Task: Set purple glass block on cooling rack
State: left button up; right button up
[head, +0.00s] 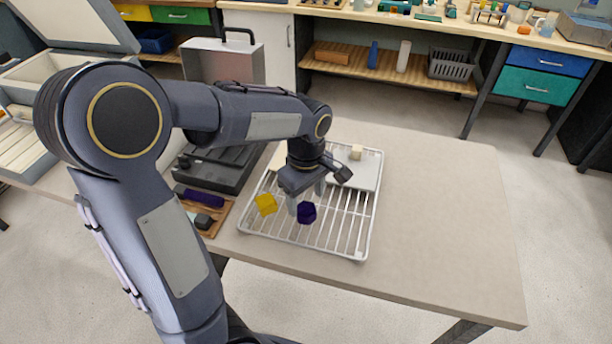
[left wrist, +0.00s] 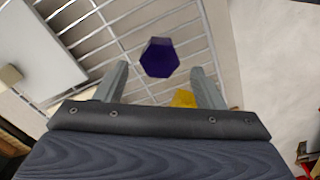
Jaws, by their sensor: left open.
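The purple glass block (head: 307,212) is a dark hexagonal piece on the white wire cooling rack (head: 366,218), near its front. In the left wrist view the purple block (left wrist: 160,58) lies just beyond the fingertips, between their lines and clear of both. The rack's bars (left wrist: 205,52) show around it. My left gripper (head: 306,198) is open and empty, pointing down over the rack just behind the block. It shows in the left wrist view too (left wrist: 162,72). My right gripper is in neither view.
A yellow block (head: 266,204) sits on the rack left of the purple one. A white plate with a cream block (head: 356,152) is at the rack's back. A dark tray (head: 222,165) and wooden board (head: 213,218) lie to the left. The table (head: 440,200) is bare to the right.

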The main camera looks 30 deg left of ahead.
aim_at(306, 208)
pick_arm(q)
notch_tip(306, 208, up, 7)
jog(key=s+d+m+t+h, duration=0.2)
jog(key=s+m, duration=0.4)
jog(key=s, duration=0.2)
jog(key=s+d+f+m+t+h, duration=0.1)
jog(key=s+d+m+t, duration=0.1)
jog(key=s+m, duration=0.5)
jog(key=shift+s+f+t+h, duration=0.25)
jog(key=shift+s+t+h, duration=0.15)
jog(key=shift+s+t, duration=0.4)
